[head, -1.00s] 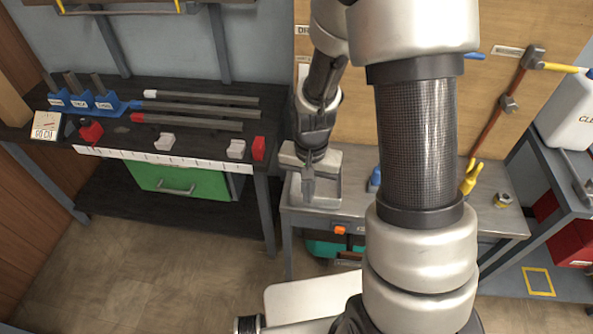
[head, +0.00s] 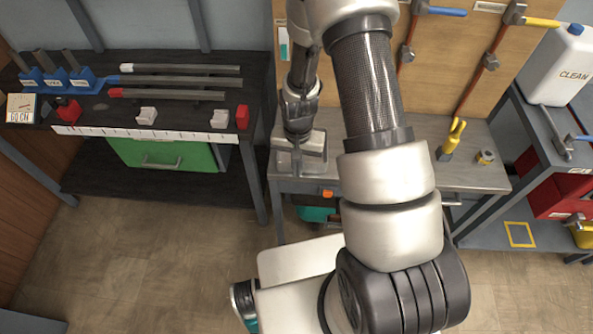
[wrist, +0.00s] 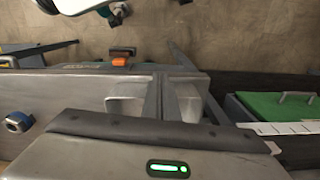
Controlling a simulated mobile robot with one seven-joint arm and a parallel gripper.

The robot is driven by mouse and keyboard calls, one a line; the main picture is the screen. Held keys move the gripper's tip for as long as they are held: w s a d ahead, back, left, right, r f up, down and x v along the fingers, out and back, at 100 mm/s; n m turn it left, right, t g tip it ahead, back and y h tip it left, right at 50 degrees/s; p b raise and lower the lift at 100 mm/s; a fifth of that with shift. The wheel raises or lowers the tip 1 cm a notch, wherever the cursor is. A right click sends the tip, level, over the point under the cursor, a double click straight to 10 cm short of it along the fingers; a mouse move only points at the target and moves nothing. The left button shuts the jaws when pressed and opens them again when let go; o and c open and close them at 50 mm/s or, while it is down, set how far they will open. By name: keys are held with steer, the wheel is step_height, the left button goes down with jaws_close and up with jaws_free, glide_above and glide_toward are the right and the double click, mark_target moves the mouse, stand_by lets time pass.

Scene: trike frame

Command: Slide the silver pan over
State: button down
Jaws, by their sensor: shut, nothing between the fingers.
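The silver pan (head: 316,166) is a shallow, squarish light-grey tray at the left end of the metal workbench (head: 420,178). My gripper (head: 297,170) points down over it in the head view, and its hand hides much of the pan. In the wrist view, my shut, empty fingers (wrist: 158,90) cross the middle of the pan (wrist: 125,104), which shows on both sides of them. I cannot tell whether the fingertips touch the pan.
A dark bench (head: 190,110) with rods, blue holders and blocks stands left, beyond a narrow gap. A blue ring-shaped piece (wrist: 17,122) shows in the wrist view.

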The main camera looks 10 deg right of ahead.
steer(key=w+d, duration=0.1)
steer(key=w, duration=0.1)
steer(key=w+d+b, duration=0.1)
steer(key=w, duration=0.1)
steer(key=w+b, duration=0.1)
steer(key=w, duration=0.1)
steer(key=shift+d+f, duration=0.15)
steer(key=shift+d, duration=0.25)
steer(key=shift+w+d, duration=0.2)
steer(key=shift+w, duration=0.15)
steer(key=shift+s+a, duration=0.1)
